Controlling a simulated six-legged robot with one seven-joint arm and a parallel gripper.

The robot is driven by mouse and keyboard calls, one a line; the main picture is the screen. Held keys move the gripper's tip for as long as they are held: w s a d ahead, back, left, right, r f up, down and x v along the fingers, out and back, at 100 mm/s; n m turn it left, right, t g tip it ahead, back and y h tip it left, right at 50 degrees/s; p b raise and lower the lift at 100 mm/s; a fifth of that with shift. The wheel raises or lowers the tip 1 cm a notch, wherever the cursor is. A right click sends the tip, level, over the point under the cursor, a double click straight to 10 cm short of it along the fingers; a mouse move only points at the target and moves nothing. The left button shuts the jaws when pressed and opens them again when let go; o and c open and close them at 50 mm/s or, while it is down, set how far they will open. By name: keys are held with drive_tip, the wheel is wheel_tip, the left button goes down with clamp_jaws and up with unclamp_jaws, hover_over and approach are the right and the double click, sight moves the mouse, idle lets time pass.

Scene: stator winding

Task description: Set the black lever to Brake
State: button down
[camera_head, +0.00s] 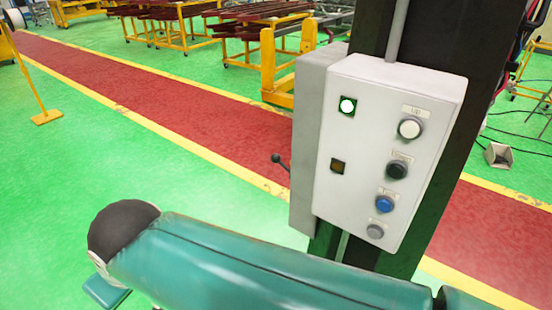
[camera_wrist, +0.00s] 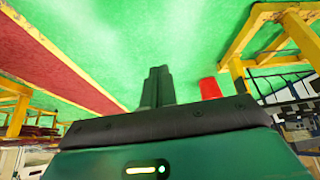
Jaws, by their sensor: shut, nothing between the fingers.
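The black lever (camera_head: 279,160) sticks out from the left side of the grey control box (camera_head: 385,150) in the head view, with a round knob at its end. My gripper shows in the wrist view (camera_wrist: 157,85), with its fingers together and nothing between them. In the head view my teal arm crosses the bottom of the picture, below the box, and the gripper itself is not visible there. The lever does not show in the wrist view, and I cannot read any Brake marking.
The box front has a lit lamp (camera_head: 347,106), a dark lamp (camera_head: 338,166) and several round buttons, including a blue one (camera_head: 385,204). It is mounted on a dark column (camera_head: 455,45). Yellow racks (camera_head: 275,60) stand behind. Green floor left of the box is mostly open.

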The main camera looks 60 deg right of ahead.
drive_tip(key=w+d+f+m+t+h, duration=0.2)
drive_tip(key=w+d+f+m+t, duration=0.1)
drive_tip(key=w+d+m, duration=0.8)
drive_tip(key=w+d+f+m+h, duration=0.2)
drive_tip(key=d, duration=0.6)
drive_tip(key=w+d+f+m+h, duration=0.2)
drive_tip(key=d+m, duration=0.1)
drive_tip(key=d, duration=0.6)
drive_tip(key=s+d+f+m+g+h, duration=0.1)
drive_tip(key=s+d+f+m+h, duration=0.2)
drive_tip(key=s+d, duration=0.2)
drive_tip(key=s+d+f+m+g+h, duration=0.2)
drive_tip(key=s+d+f+m+h, duration=0.1)
drive_tip(key=d, duration=0.8)
drive_tip(key=s+d+f+m+g+h, duration=0.2)
drive_tip(key=s+d+f+m, duration=0.1)
drive_tip(key=s+d+m, duration=0.2)
drive_tip(key=s+d, duration=0.2)
drive_tip(key=d, duration=0.2)
drive_tip(key=shift+f+h, duration=0.25)
drive_tip(key=shift+h, duration=0.15)
drive_tip(key=shift+d, duration=0.1)
